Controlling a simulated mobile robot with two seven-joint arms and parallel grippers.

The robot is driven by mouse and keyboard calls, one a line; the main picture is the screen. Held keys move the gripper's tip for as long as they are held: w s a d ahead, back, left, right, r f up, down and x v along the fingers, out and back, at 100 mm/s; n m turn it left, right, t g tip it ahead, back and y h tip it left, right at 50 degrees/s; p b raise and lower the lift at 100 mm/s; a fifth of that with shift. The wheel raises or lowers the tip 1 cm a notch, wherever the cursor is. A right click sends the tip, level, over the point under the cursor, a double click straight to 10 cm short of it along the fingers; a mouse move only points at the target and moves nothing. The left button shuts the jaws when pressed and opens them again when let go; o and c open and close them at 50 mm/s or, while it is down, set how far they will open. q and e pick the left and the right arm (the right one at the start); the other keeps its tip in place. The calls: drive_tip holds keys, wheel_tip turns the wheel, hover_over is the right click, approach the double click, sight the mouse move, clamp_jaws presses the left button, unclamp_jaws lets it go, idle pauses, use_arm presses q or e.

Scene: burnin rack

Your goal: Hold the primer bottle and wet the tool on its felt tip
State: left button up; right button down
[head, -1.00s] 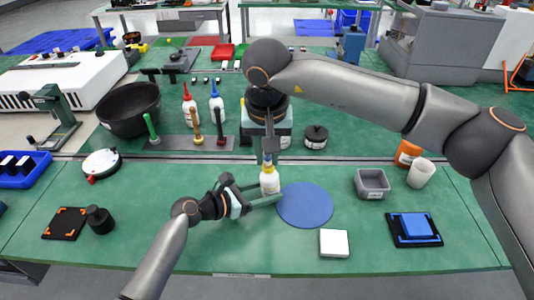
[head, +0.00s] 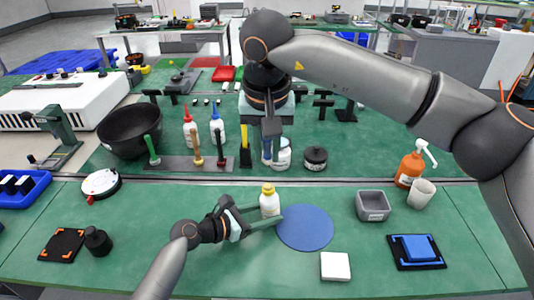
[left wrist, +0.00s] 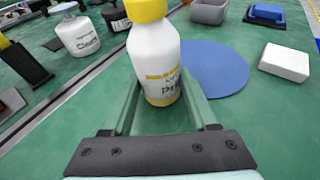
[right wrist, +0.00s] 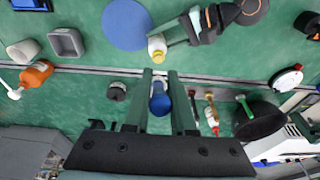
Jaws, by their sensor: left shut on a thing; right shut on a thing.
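The primer bottle, white with a yellow cap (head: 269,200), stands upright between the fingers of my left gripper (head: 262,217), which is shut on it. In the left wrist view its white body and label (left wrist: 157,62) fill the middle, and its top is cut off. My right gripper (head: 268,150) is shut on a blue-handled tool (right wrist: 160,102) and hangs behind the bottle, apart from it. The tool's tip cannot be made out clearly. The right wrist view also shows the bottle's yellow cap (right wrist: 157,54) beyond the right fingertips.
A blue round mat (head: 305,228) lies right of the bottle, near a white block (head: 335,266) and a grey bin (head: 372,206). A white cleaner bottle (head: 284,156) and a black jar (head: 315,158) stand behind. A rack of upright tools (head: 185,162) is at left.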

use_arm(q)
drive_tip(key=shift+f, duration=0.1)
idle(0.3)
drive_tip(key=o, duration=1.1)
drive_tip(key=shift+c, duration=0.2)
drive_tip(key=shift+a, duration=0.1)
